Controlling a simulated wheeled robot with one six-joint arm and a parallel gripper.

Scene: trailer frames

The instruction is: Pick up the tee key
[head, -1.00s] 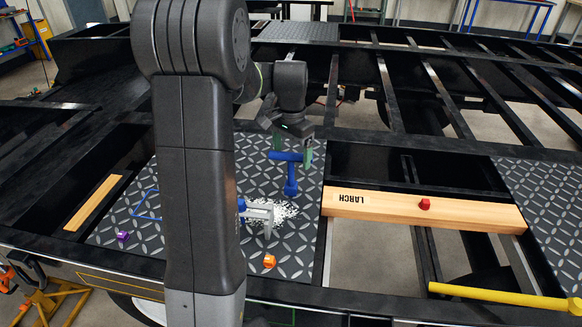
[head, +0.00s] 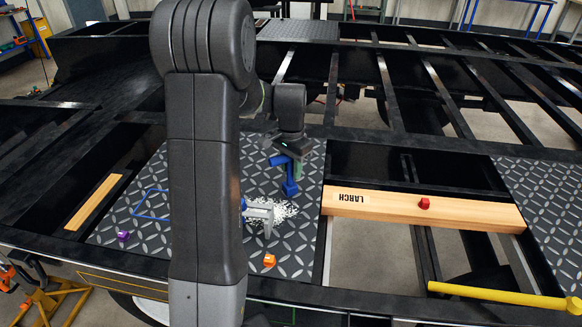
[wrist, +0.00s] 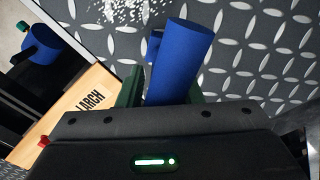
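The tee key (head: 290,181) is blue and stands upright on the diamond-plate panel, its crossbar at the top and its foot beside white speckles. My gripper (head: 286,160) is low over it, at the crossbar. In the wrist view the blue crossbar of the tee key (wrist: 181,60) lies between the green fingers of my gripper (wrist: 165,88), one close on each side. I cannot tell whether they press on it. Part of the stem shows behind the bar, and the rest is hidden.
Black frame beams with open gaps surround the panel.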

